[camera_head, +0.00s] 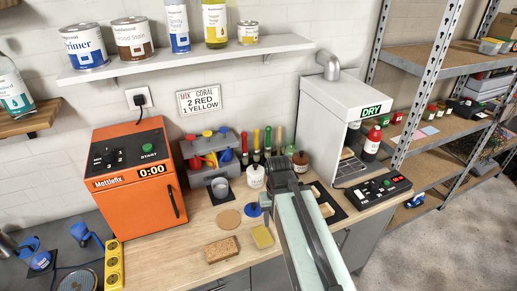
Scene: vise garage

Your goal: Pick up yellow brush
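The yellow brush (268,138) stands upright in a row of brushes against the back wall, its yellow handle pointing up. A green-handled brush (256,140) is close on its left and another green-handled one (279,136) is on its right. My arm reaches in from the bottom right, and my gripper (281,170) is over the back of the workbench, just below the yellow brush in the picture. The gripper appears apart from the brush handle. My arm hides its fingertips, so I cannot tell if it is open. The brush's lower end is hard to make out.
A paint dispenser (213,165) and orange mixer (138,178) are left, the white dryer box (340,115) right. A shelf of cans (200,60) hangs above.

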